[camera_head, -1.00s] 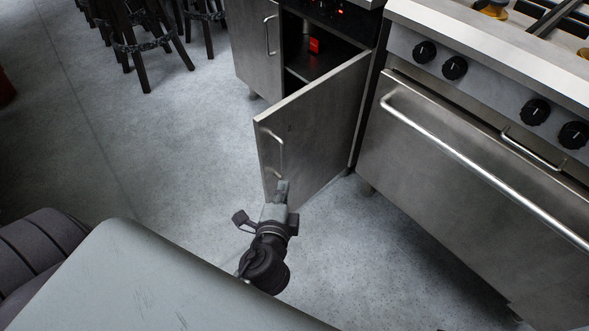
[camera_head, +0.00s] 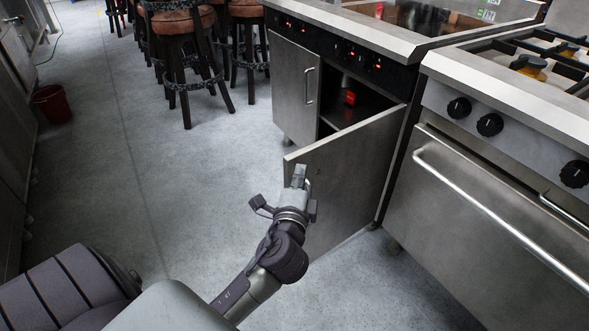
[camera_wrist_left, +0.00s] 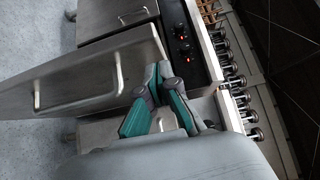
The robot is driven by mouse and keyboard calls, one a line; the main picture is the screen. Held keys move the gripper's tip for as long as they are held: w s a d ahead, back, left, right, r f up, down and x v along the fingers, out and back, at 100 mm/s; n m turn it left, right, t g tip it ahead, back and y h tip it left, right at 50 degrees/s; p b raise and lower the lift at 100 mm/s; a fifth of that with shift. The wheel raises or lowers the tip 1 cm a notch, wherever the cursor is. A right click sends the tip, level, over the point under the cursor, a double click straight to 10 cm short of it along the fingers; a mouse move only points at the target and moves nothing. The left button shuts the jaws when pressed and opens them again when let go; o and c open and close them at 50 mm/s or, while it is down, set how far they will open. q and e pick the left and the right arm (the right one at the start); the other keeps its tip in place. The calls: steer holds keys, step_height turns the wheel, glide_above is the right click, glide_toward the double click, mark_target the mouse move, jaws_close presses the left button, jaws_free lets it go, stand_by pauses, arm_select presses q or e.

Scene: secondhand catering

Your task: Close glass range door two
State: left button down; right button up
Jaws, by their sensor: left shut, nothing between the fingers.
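The glass range door two (camera_head: 352,172) is a flat stainless steel door, swung wide open on the cabinet under the glass-top range (camera_head: 400,25). Its bar handle is partly hidden behind my left gripper (camera_head: 299,176). In the left wrist view the door (camera_wrist_left: 90,80) runs across the left with its handle (camera_wrist_left: 80,88) in sight. My left gripper (camera_wrist_left: 158,75) is shut and empty, its fingertips close to the door's outer face near the free edge; I cannot tell if they touch. My right gripper is not in view.
The neighbouring cabinet door (camera_head: 294,90) is closed. A red object (camera_head: 351,98) is inside the open cabinet. A gas range with an oven (camera_head: 480,210) stands at the right. Bar stools (camera_head: 185,60) and a red bucket (camera_head: 52,103) stand farther back.

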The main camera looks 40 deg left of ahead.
arm_select(q)
steer(key=shift+w+a, duration=0.2)
steer(key=shift+a, duration=0.35)
steer(key=shift+w+a, duration=0.15)
steer(key=shift+a, duration=0.35)
